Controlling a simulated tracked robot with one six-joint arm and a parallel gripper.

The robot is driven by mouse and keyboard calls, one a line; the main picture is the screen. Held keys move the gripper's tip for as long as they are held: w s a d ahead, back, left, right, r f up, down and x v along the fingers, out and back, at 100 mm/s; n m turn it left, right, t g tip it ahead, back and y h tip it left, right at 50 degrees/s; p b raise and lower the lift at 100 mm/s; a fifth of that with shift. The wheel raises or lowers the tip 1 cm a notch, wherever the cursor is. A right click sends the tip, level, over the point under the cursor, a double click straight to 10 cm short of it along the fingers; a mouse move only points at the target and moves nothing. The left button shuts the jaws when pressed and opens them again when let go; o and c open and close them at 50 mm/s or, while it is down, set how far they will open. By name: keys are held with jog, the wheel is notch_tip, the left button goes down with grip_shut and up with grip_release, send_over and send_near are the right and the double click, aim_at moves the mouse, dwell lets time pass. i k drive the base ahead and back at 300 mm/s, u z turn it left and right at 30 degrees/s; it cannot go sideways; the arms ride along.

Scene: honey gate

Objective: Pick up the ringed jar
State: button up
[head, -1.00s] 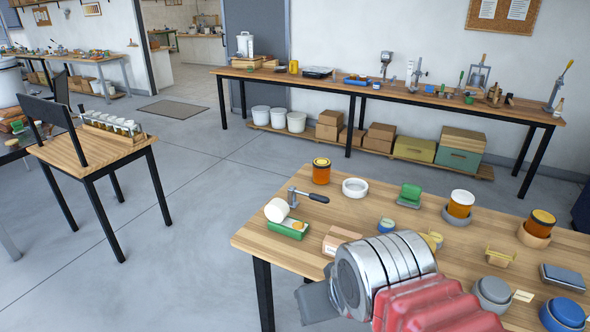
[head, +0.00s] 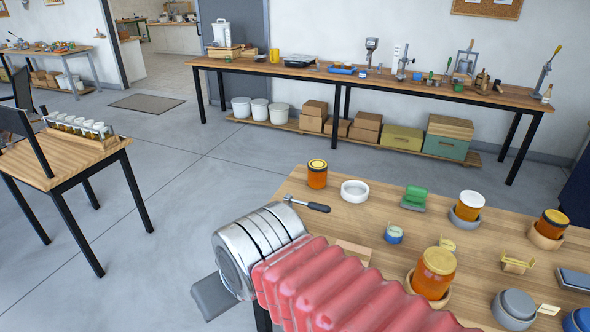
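Several amber jars stand on the near wooden table in the head view. One jar (head: 317,175) with a dark-and-yellow lid stands free at the far left. A white-lidded jar (head: 468,206) sits in a grey round holder. Another jar (head: 551,224) with a dark-and-yellow lid sits in a wooden ring holder at the right. A yellow-lidded jar (head: 434,274) sits in a wooden holder nearer me. I cannot tell for certain which is the ringed jar. My arm crosses the lower middle; my gripper's fingers do not show.
A white ring dish (head: 354,185), a dark-handled tool (head: 314,206), a green block (head: 414,197), a blue tin (head: 394,234) and a grey round container (head: 514,306) share the table. My arm hides its near left part. Open floor (head: 190,220) lies to the left.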

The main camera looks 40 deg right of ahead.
aim_at(317, 168)
jog(key=z, duration=0.05)
jog(key=i, duration=0.85)
jog(key=z, duration=0.35)
